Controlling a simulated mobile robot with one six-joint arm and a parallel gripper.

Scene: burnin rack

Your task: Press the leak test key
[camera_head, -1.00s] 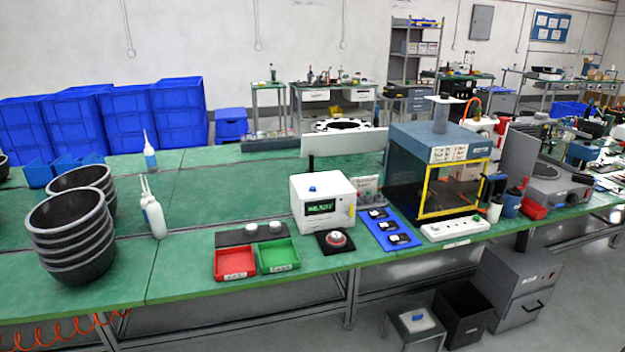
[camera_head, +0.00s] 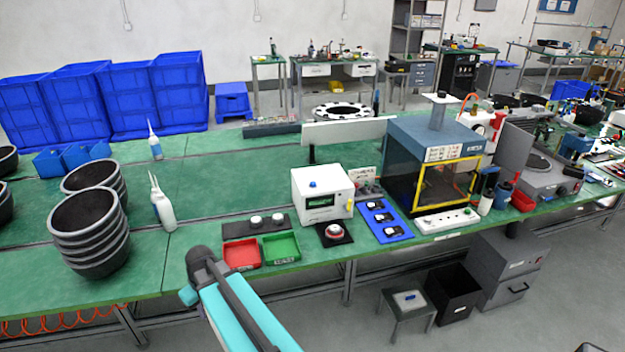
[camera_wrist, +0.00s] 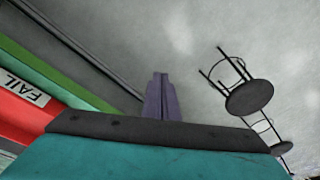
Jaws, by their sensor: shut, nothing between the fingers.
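I cannot tell from any label which is the leak test key. In the wrist view my gripper (camera_wrist: 159,76) is shut and empty, its fingers pointing over grey floor. Neither the tester nor a button shows there. My arm rises at the bench's front edge in the head view; I cannot make out the fingers there.
A red bin (camera_head: 241,254) and a green bin (camera_head: 280,249) lie left of the black pad. The red bin's FAIL label (camera_wrist: 22,88) shows in the wrist view. A blue tray (camera_head: 384,222) and a yellow-framed chamber (camera_head: 432,165) stand to the right. Stools (camera_wrist: 249,97) stand on the floor.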

